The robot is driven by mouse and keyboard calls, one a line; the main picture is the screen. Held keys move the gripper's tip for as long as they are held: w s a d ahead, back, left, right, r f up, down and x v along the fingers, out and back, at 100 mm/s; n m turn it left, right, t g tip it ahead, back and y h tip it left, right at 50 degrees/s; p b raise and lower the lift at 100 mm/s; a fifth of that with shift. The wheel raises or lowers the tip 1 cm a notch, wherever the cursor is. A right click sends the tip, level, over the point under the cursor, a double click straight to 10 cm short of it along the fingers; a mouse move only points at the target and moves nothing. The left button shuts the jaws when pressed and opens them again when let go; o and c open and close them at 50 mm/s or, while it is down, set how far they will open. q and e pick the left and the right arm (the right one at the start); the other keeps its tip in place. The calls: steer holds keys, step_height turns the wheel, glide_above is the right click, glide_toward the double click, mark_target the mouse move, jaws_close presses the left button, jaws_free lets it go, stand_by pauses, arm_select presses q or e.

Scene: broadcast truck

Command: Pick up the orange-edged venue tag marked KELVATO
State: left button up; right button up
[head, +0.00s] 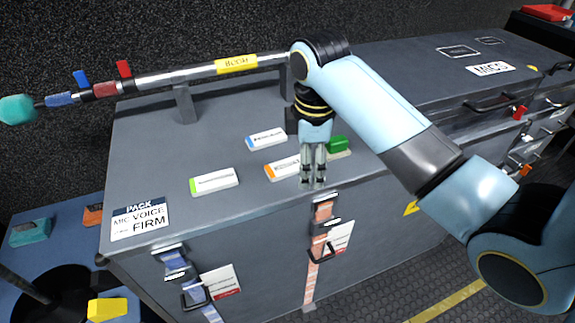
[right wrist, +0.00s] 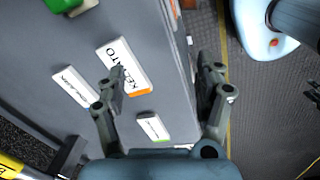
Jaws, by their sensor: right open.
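The orange-edged tag (head: 282,168) lies flat on top of the grey case, partly hidden behind my right gripper in the head view. In the right wrist view the tag (right wrist: 122,62) reads KELVATO, with its orange edge toward the lower right. My right gripper (head: 314,183) points down at the tag's right end, near the case's front edge. In the right wrist view the gripper (right wrist: 163,80) is open and empty; one finger overlaps the tag's lower-left side, the other is over the case edge. My left gripper is not in view.
A green-edged tag (head: 214,181), a blue-edged tag (head: 267,139) and a green block (head: 337,144) are close by on the case (head: 150,150). A boom pole (head: 190,75) rests on supports behind. Latches and straps (head: 325,225) hang on the case front.

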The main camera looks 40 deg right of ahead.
steer(key=w+r+n, duration=0.4)
steer(key=w+r, duration=0.1)
steer(key=w, duration=0.1)
glide_above(290, 165)
steer(key=shift+g, duration=0.4)
steer(key=f, duration=0.5)
steer(key=shift+s+d+f+b, duration=0.1)
steer(key=shift+s+d+b, duration=0.1)
steer(key=shift+b, duration=0.2)
steer(key=f, duration=0.3)
steer(key=f+b, duration=0.1)
steer(key=f, duration=0.1)
steer(key=shift+w+a+f, duration=0.2)
steer(key=shift+w, duration=0.1)
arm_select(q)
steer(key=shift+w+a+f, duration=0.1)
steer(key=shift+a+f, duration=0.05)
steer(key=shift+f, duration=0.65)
arm_select(e)
steer(key=c, duration=1.1)
